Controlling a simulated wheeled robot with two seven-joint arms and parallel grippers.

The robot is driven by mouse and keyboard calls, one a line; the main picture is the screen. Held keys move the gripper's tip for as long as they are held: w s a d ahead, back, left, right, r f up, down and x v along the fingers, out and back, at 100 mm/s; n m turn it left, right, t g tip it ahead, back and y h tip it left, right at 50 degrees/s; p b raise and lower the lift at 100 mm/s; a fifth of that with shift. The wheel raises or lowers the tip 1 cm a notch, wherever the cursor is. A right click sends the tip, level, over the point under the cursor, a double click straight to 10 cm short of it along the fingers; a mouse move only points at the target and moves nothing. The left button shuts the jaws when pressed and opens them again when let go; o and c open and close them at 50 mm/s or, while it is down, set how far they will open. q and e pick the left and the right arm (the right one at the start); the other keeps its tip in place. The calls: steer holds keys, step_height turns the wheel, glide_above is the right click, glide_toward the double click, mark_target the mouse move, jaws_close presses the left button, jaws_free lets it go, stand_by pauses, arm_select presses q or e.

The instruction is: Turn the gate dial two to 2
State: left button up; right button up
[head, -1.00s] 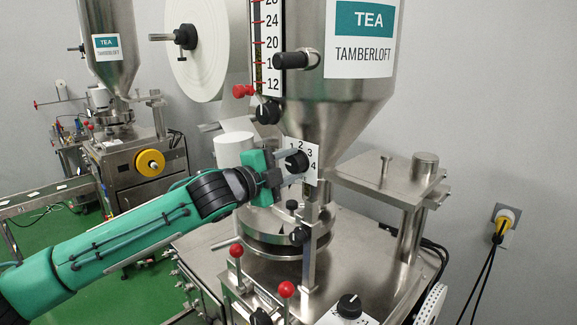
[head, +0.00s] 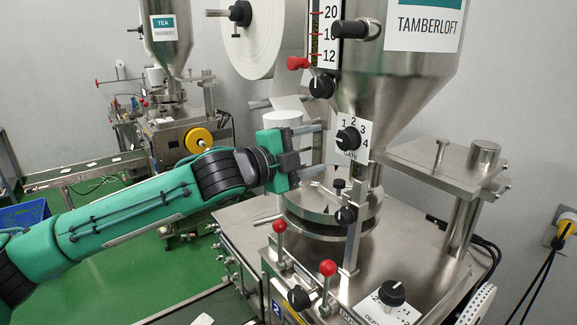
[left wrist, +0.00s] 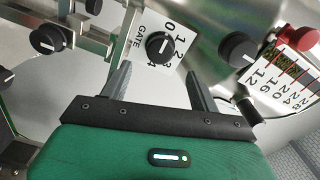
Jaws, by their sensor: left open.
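The gate dial (head: 348,138) is a black knob on a white number plate on the near machine's hopper, with 1 to 4 visible around it in the head view. It shows too in the left wrist view (left wrist: 160,46), where 0 and the word GATE can be read. Its white mark seems to point toward the low-number side; I cannot tell the exact number. My left gripper (head: 322,150) is open and empty, just left of the dial, apart from it. In the left wrist view its two fingers (left wrist: 156,70) stand either side below the dial. My right gripper is not seen.
Close by are a black knob (head: 322,87) with a red lever (head: 298,64) above, a smaller knob (head: 346,214) below, and red-tipped levers (head: 327,269). A depth dial (head: 392,292) sits at the front. A metal platform (head: 446,165) stands to the right.

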arm_select(q)
steer(key=b+v, duration=0.1)
steer(key=v, duration=0.5)
steer(key=shift+d, duration=0.1)
